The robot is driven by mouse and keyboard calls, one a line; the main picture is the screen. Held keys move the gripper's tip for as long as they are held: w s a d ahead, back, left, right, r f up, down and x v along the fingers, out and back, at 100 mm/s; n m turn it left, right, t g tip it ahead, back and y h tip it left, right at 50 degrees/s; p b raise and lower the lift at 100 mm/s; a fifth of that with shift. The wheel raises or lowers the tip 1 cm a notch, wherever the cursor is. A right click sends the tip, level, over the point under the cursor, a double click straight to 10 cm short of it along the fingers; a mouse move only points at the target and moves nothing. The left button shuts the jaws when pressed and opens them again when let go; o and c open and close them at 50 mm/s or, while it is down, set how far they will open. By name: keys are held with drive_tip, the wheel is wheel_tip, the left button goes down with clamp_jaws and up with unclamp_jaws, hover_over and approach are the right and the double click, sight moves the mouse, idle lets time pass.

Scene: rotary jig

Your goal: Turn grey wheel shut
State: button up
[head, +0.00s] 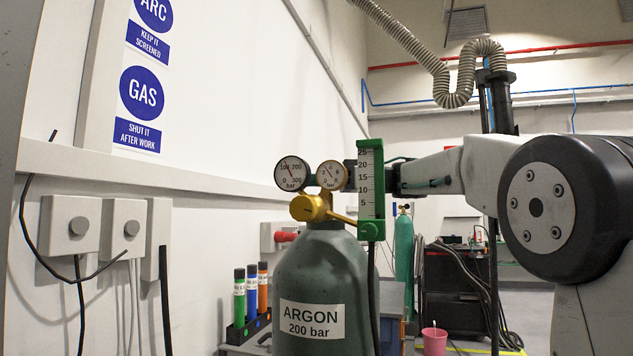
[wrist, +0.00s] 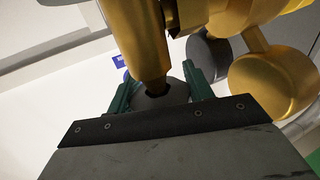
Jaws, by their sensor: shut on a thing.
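The grey wheel (wrist: 168,98) shows in the wrist view at the end of a brass stem (wrist: 143,45). The two green fingers of my gripper (wrist: 160,92) are on either side of it, shut on it. In the head view the wheel and my fingertips are hidden behind the green flowmeter (head: 371,190). My arm reaches in from the right to that spot. The brass valve (head: 311,208) sits on top of the dark green argon cylinder (head: 320,275). The wheel's turn angle cannot be told.
Two round gauges (head: 291,173) stand close to the flowmeter. A rack with several coloured tubes (head: 251,300) is left of the cylinder. The wall with a gas sign (head: 141,95) runs along the left. A pink bucket (head: 434,341) is on the floor behind.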

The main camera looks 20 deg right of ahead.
drive_tip(key=shift+r+m+t+h, duration=0.1)
drive_tip(key=shift+m+t+h, duration=0.3)
drive_tip(key=shift+m+t, duration=0.45)
drive_tip(key=shift+w+d+m+t+h, duration=0.15)
drive_tip(key=shift+m+t+h, duration=0.6)
drive_tip(key=shift+t, duration=0.4)
drive_tip(key=shift+w+d+m+t+h, duration=0.15)
drive_tip(key=shift+m+t+h, duration=0.55)
drive_tip(key=shift+t, duration=0.4)
drive_tip(key=shift+a, duration=0.1)
drive_tip(key=o, duration=1)
drive_tip(key=shift+c, duration=0.2)
drive_tip(key=shift+y, duration=0.25)
